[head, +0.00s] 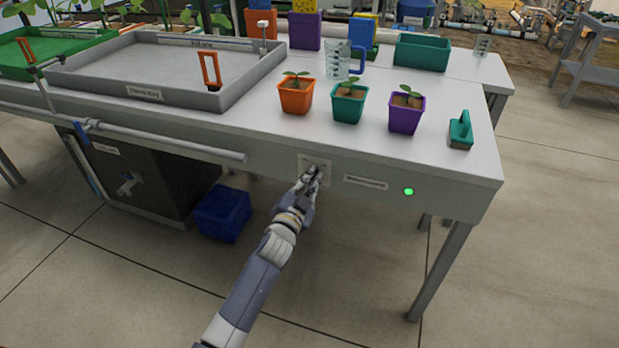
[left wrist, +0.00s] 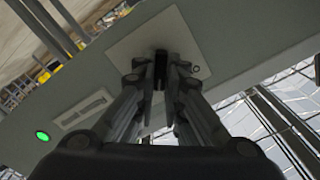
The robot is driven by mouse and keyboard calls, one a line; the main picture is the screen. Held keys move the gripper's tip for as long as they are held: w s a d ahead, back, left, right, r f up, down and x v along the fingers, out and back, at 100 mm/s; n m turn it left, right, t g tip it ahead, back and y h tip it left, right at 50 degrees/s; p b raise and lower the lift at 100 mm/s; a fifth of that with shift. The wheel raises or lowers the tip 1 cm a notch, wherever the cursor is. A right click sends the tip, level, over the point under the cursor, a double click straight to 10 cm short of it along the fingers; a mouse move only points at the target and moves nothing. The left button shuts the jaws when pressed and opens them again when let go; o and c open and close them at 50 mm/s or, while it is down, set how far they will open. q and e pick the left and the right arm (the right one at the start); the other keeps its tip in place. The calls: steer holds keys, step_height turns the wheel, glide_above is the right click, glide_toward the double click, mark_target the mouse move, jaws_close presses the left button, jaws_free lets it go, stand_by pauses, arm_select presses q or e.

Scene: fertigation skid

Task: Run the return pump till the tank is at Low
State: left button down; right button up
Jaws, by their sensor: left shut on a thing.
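My left gripper (head: 312,176) is at a light square switch plate (head: 325,166) on the front panel of the bench. In the left wrist view the gripper (left wrist: 160,85) is shut on a small dark switch lever (left wrist: 160,60) in the middle of the plate (left wrist: 130,45). A green lamp (head: 408,191) is lit to the right on the panel; it also shows in the left wrist view (left wrist: 43,136). The dark tank (head: 150,185) with a tap (head: 130,184) stands under the bench at left; its level cannot be read. My right gripper is not in view.
A grey tray (head: 160,95) with an orange handle sits on the bench. Orange (head: 296,97), teal (head: 349,105) and purple (head: 406,115) seedling pots stand near the front edge. A blue crate (head: 222,213) is on the floor. A pipe (head: 160,140) runs along the bench front.

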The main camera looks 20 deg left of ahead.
arm_select(q)
steer(key=shift+m, duration=0.9)
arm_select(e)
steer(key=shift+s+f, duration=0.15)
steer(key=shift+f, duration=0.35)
arm_select(q)
steer(key=c, duration=1.7)
jaws_free()
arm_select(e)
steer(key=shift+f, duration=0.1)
arm_select(q)
steer(key=s, duration=1.2)
steer(key=shift+a, duration=0.15)
